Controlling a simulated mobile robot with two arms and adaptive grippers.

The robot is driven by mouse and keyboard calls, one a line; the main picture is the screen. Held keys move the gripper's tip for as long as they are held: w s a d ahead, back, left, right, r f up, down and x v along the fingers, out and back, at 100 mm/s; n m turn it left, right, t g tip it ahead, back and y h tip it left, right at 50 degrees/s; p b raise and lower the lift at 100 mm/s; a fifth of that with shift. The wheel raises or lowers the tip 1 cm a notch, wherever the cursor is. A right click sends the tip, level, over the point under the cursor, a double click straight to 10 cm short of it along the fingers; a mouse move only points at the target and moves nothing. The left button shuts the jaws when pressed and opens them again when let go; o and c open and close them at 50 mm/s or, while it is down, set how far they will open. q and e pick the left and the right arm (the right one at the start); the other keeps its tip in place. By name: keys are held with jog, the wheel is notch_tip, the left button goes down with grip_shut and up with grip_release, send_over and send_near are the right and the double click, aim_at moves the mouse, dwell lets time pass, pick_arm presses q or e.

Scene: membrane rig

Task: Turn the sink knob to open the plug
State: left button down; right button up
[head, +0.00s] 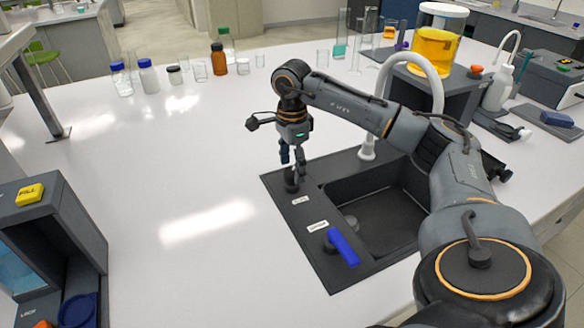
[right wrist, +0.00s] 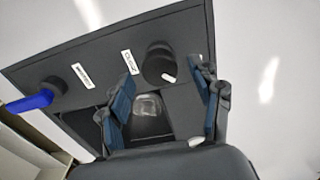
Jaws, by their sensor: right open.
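The black sink unit (head: 338,281) is set in the white counter. Its round black knob (head: 291,183) stands at the far left corner, by a white label (head: 300,200). In the right wrist view the knob (right wrist: 157,62) shows a white mark on its edge. My right gripper (head: 292,166) points down over the knob. In the right wrist view its open fingers (right wrist: 163,68) appear on either side of the knob; whether they touch it I cannot tell. The drain area (right wrist: 146,104) shows between the fingers. My left gripper is out of view.
A blue lever (head: 343,247) stands nearer me on the sink unit, by a second label (head: 317,226). The white curved faucet (head: 437,88) rises behind the basin. Bottles and glassware, including a brown bottle (head: 219,60), stand farther back. The counter left of the sink is clear.

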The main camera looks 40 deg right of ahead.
aim_at(292, 171)
notch_tip(292, 171, up, 11)
jog(key=shift+f, duration=0.2)
dwell(0.6)
